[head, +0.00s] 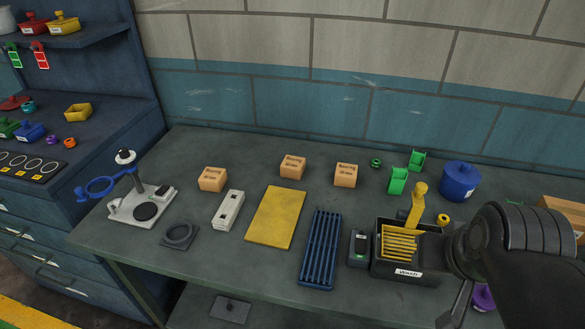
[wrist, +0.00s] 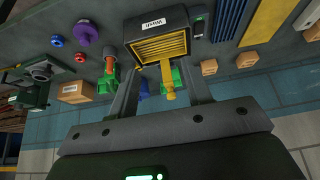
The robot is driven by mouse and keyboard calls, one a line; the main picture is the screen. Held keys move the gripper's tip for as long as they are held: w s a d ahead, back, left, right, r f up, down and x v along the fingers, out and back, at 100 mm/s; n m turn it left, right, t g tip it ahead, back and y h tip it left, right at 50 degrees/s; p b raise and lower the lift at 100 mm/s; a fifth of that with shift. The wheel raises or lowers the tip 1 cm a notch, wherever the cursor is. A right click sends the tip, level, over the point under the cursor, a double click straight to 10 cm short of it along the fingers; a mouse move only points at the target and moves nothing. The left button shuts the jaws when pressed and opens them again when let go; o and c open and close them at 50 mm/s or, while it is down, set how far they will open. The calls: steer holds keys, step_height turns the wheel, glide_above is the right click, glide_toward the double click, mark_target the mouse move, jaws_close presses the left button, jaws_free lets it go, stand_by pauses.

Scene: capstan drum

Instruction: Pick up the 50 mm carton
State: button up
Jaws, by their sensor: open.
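Three small tan cartons stand on the bench in the head view: a left one (head: 212,179), a middle one (head: 293,167) and a right one (head: 346,175). Their printing is too small to read, so I cannot tell which is 50 mm. In the wrist view they show at right: one nearest the basket (wrist: 209,67), one beside it (wrist: 247,60) and one at the edge (wrist: 313,33). My gripper (wrist: 158,78) is open and empty, apart from all three. A larger tan box (wrist: 74,92) lies at left in the wrist view.
A black wash basket (head: 405,272) with a yellow-handled insert stands at front right. Near the cartons are a yellow board (head: 276,217), a blue rack (head: 321,250), a white block (head: 228,210), green brackets (head: 398,180) and a blue pot (head: 460,181). The bench between left and middle cartons is clear.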

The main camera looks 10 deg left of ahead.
steer(key=o, duration=0.9)
steer(key=w+a+r, duration=0.2)
steer(key=w, duration=0.4)
steer(key=w+a+r, duration=0.2)
steer(key=w, duration=0.4)
steer(key=g, duration=0.1)
glide_above(293, 163)
steer(key=s, duration=0.4)
step_height(293, 163, down, 16)
steer(key=shift+m, duration=0.4)
steer(key=x, duration=0.5)
steer(key=shift+w+a+f, duration=0.1)
steer(key=shift+a+f, duration=0.1)
steer(key=shift+a, duration=0.1)
steer(key=shift+d+x, duration=0.15)
steer(key=shift+x, duration=1.3)
steer(key=shift+d+x, duration=0.1)
steer(key=shift+x, duration=1.3)
